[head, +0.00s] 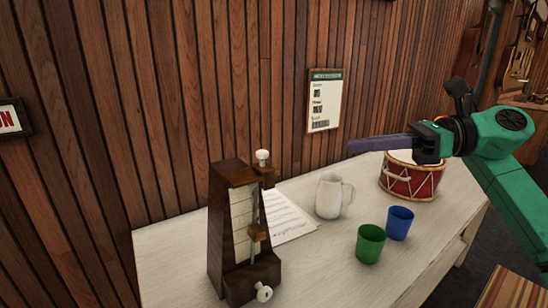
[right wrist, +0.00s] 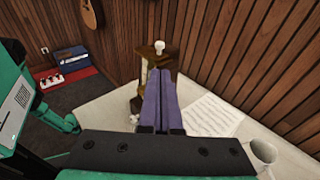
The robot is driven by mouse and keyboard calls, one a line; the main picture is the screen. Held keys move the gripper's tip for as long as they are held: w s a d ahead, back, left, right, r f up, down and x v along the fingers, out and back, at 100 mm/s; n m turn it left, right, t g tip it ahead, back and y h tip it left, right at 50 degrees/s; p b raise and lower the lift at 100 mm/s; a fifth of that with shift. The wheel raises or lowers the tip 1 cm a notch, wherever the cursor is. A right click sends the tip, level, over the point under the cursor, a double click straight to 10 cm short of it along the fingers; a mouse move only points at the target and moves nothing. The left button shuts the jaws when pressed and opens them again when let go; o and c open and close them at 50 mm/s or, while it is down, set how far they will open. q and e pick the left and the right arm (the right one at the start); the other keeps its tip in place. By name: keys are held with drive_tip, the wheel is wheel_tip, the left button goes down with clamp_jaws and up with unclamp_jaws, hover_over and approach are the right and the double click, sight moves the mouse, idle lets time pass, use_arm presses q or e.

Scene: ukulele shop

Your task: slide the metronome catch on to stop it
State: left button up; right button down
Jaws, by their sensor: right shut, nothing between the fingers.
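The metronome (head: 229,225) is a dark wooden tapered case standing on the white table, with a pale scale and a thin pendulum rod carrying a brown weight (head: 257,231). A brown block with a white knob (head: 263,155) is at its top right; I cannot tell for sure whether this is the catch. Another white knob (head: 263,292) is low on the case. My right gripper (head: 352,146) has its long purple fingers shut and empty, above the table, right of the metronome and apart from it. In the right wrist view the fingers (right wrist: 160,76) partly hide the metronome (right wrist: 150,53). My left gripper is not in view.
On the table (head: 180,250) are a sheet of music (head: 288,218), a white mug (head: 329,196), a green cup (head: 370,244), a blue cup (head: 399,223) and a red drum (head: 410,180). The drum is below my right gripper. A wood-panelled wall (head: 150,100) stands behind.

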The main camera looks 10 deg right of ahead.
sight(263, 161)
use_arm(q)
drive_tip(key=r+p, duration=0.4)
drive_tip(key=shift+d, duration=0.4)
use_arm(e)
drive_tip(key=x, duration=1.4)
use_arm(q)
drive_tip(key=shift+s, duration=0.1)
use_arm(e)
drive_tip(key=shift+a, duration=0.1)
drive_tip(key=a, duration=0.1)
drive_tip(key=s+a, duration=0.1)
drive_tip(key=a, duration=0.2)
drive_tip(key=shift+s, duration=0.35)
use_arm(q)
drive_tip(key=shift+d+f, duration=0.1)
